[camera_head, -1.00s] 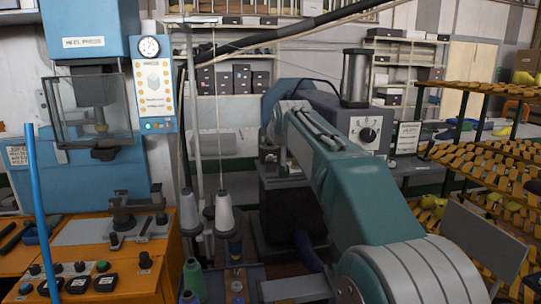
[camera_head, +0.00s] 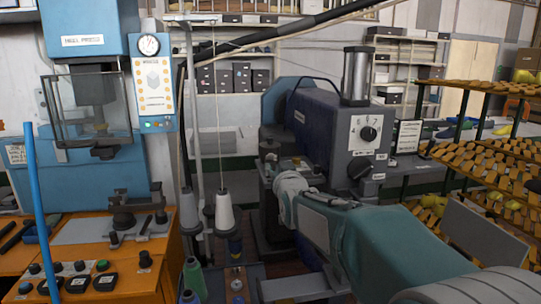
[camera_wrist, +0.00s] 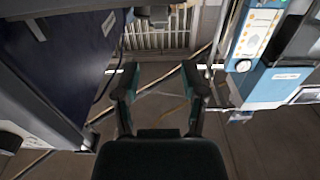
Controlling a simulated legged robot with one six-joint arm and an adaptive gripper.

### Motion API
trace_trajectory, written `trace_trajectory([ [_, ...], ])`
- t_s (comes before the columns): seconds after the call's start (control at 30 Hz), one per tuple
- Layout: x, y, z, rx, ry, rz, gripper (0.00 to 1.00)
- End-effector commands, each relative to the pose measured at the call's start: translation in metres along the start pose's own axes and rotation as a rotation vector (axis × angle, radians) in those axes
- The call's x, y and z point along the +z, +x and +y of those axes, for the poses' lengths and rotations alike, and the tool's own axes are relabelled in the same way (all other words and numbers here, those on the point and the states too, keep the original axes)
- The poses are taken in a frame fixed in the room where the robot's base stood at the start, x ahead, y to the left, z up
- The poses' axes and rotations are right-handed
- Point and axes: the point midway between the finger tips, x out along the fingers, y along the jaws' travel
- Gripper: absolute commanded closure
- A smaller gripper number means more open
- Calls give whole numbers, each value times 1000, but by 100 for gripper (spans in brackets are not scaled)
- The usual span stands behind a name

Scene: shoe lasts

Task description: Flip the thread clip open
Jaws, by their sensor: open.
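I cannot make out the thread clip in either view. A grey machine (camera_head: 352,135) with a dial and knob stands in the middle of the head view. White thread runs down to a white cone (camera_head: 224,212) left of it. My gripper (camera_wrist: 159,70) shows in the wrist view with its two fingers spread and nothing between them. In the head view my arm reaches in from the lower right and its far end overlaps the lower front of the machine; the fingers cannot be made out there.
A blue heel press (camera_head: 88,100) and an orange control bench (camera_head: 120,250) stand at the left. A blue pole (camera_head: 38,215) rises in front of them. Racks of shoe lasts (camera_head: 480,160) fill the right. Green and blue spools (camera_head: 194,278) stand low in front.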

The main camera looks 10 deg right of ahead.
Motion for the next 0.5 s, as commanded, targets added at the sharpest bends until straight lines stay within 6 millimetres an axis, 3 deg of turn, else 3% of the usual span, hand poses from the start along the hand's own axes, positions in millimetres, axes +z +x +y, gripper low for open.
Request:
trace_trajectory([
  [0.5,1,83,0,0,0,-2,46],
])
